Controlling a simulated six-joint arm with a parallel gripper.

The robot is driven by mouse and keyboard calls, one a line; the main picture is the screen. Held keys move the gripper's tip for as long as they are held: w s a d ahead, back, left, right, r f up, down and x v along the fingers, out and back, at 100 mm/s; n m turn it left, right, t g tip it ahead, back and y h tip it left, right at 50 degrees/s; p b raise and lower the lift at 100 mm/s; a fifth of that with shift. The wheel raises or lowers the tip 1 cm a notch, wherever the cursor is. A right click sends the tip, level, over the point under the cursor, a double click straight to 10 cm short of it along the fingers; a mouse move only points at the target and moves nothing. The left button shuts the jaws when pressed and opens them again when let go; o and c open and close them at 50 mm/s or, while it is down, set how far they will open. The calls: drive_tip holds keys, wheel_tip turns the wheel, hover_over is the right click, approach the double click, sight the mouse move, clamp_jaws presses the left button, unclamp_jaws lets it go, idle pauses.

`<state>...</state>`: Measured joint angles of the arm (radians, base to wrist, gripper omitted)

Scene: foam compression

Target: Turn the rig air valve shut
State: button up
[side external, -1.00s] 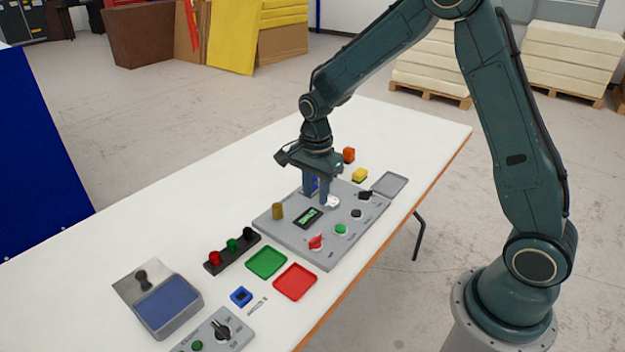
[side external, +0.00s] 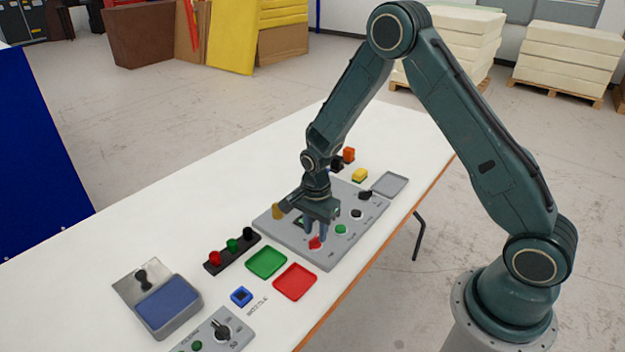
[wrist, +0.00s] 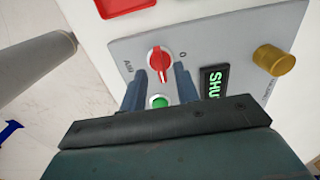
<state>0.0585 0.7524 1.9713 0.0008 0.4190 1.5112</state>
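The red valve knob (side external: 315,243) sits on the near corner of the grey control panel (side external: 330,262). In the wrist view the red knob (wrist: 160,62) has a white pointer line running roughly up and down the picture, with AIR lettering at its left and an O mark at its right. My gripper (side external: 315,229) points down over this corner. In the wrist view my gripper (wrist: 160,72) is open, one finger on each side of the knob, with visible gaps. I cannot tell how far the fingertips are above the panel.
A green button (wrist: 159,101) lies between the fingers' lower parts. A display (wrist: 214,88) showing "SHU", partly hidden, and a brass knob (wrist: 274,60) are to the right. A red tray (side external: 295,282) and green tray (side external: 266,262) lie in front of the panel.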

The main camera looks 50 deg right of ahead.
drive_tip(key=shift+f, duration=0.85)
drive_tip(key=shift+c, duration=0.4)
clamp_jaws()
